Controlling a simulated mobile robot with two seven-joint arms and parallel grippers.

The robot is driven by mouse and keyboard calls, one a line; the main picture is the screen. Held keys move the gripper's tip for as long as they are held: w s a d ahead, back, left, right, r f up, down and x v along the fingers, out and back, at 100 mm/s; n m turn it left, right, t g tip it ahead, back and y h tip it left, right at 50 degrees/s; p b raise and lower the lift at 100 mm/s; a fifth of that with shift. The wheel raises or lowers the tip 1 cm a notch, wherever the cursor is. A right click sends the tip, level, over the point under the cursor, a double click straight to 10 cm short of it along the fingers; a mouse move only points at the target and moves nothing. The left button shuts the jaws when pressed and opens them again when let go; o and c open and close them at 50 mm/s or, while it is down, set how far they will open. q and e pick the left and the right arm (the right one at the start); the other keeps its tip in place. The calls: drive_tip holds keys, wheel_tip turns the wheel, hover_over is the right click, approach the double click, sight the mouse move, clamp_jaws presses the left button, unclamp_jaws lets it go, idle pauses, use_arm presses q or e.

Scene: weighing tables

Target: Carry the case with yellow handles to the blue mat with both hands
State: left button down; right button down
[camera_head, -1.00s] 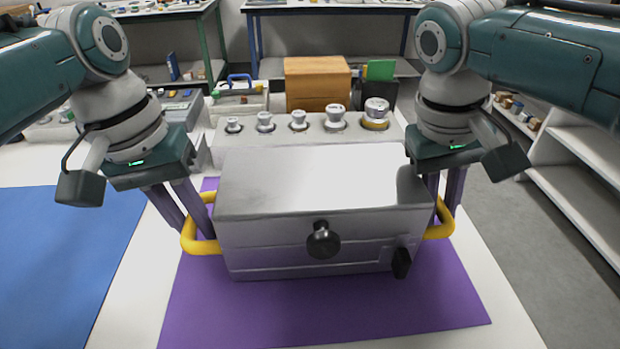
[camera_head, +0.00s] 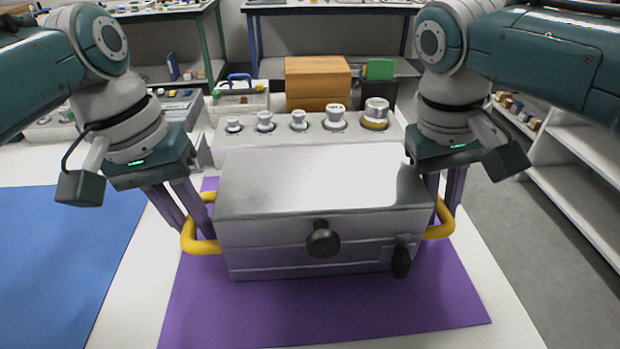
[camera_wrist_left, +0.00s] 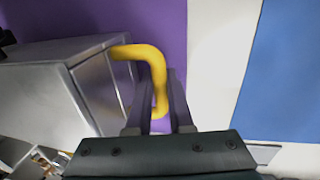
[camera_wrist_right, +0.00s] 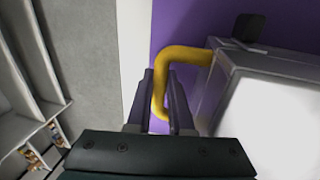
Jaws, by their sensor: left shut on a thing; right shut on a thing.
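The silver case (camera_head: 318,185) with a yellow handle on each side is over the purple mat (camera_head: 330,318) in the head view. I cannot tell if it rests on the mat or sits slightly above. My left gripper (camera_head: 195,232) is shut on the left yellow handle (camera_head: 188,241), also seen in the left wrist view (camera_wrist_left: 157,68). My right gripper (camera_head: 440,215) is shut on the right yellow handle (camera_head: 445,226), also seen in the right wrist view (camera_wrist_right: 184,55). The blue mat (camera_head: 55,250) lies at the left and its visible part is empty.
Behind the case stands a grey block (camera_head: 290,138) holding several metal weights. A wooden box (camera_head: 316,78) and a green piece (camera_head: 380,70) are further back. White table (camera_head: 140,285) shows between the mats. White shelves (camera_head: 580,160) stand at the right, beyond the floor.

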use_arm(q)
drive_tip(key=shift+r, duration=0.15)
use_arm(e)
drive_tip(key=shift+r, duration=0.15)
